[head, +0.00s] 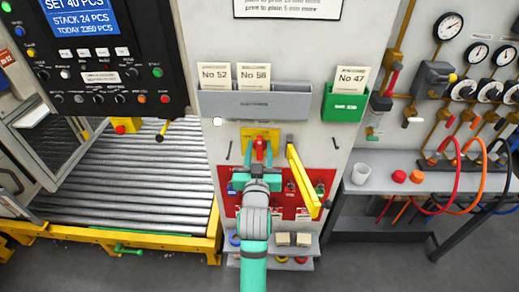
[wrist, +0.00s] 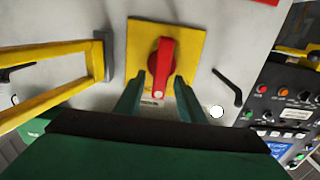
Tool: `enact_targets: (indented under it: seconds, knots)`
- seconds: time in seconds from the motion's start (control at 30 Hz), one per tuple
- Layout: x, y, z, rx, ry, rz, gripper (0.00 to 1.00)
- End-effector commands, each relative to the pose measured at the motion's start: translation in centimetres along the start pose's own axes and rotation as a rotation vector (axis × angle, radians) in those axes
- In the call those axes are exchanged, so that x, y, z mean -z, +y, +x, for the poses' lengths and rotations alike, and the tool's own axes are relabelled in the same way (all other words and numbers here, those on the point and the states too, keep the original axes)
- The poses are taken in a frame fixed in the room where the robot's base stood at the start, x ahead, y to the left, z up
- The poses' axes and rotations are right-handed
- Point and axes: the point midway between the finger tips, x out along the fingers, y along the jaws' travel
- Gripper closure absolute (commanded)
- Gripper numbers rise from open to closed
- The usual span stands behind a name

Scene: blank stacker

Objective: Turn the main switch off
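The main switch is a red rotary handle (head: 261,148) on a square yellow plate (head: 247,135), fixed to the light grey panel. In the wrist view the red handle (wrist: 162,66) stands nearly upright in the picture on the yellow plate (wrist: 139,42). My gripper (head: 258,174) is in front of the panel at the switch. In the wrist view its two green fingers (wrist: 157,92) are apart, one on each side of the handle's near end. A gap shows on the left; whether the right finger touches the handle I cannot tell.
A yellow bar frame (head: 303,181) juts from the panel right of the switch, close to my gripper. A red board with padlocks (head: 319,188) is below. Grey (head: 255,104) and green (head: 343,106) card holders are above. A roller conveyor (head: 120,175) lies left, a hose bench (head: 400,160) right.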

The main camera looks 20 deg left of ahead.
Motion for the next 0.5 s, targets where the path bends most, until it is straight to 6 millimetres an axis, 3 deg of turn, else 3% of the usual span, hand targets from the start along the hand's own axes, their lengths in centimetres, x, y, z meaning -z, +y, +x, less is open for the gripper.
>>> enact_targets:
  seconds: [0.07,0.2,0.5]
  knots:
    - [0.00,0.01,-0.02,0.000,0.000,0.000,0.69]
    - [0.00,0.02,-0.03,0.000,0.000,0.000,1.00]
    - [-0.01,0.05,-0.04,-0.002,0.000,-0.019,1.00]
